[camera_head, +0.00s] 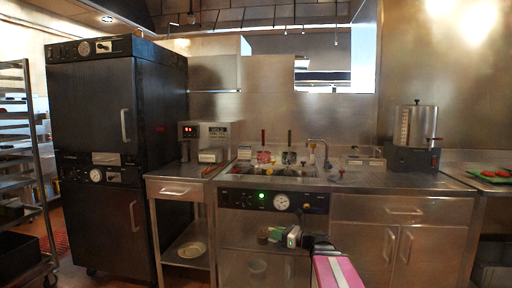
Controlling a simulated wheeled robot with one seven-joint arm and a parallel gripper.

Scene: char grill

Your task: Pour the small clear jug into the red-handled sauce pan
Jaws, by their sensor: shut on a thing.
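The sauce pan with the upright red handle (263,137) sits in the steel counter's well, left of a similar black-handled pan (289,157). My gripper (270,236) reaches in from the lower right, in front of the counter and below its top. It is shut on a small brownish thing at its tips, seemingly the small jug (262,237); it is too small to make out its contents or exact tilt. The gripper is apart from the red-handled pan, lower and nearer to me.
A faucet (320,148) and several small coloured items stand just right of the pans. A control panel (272,201) fronts the counter. A steel urn (415,128) stands right; a tall black oven (95,150) stands left.

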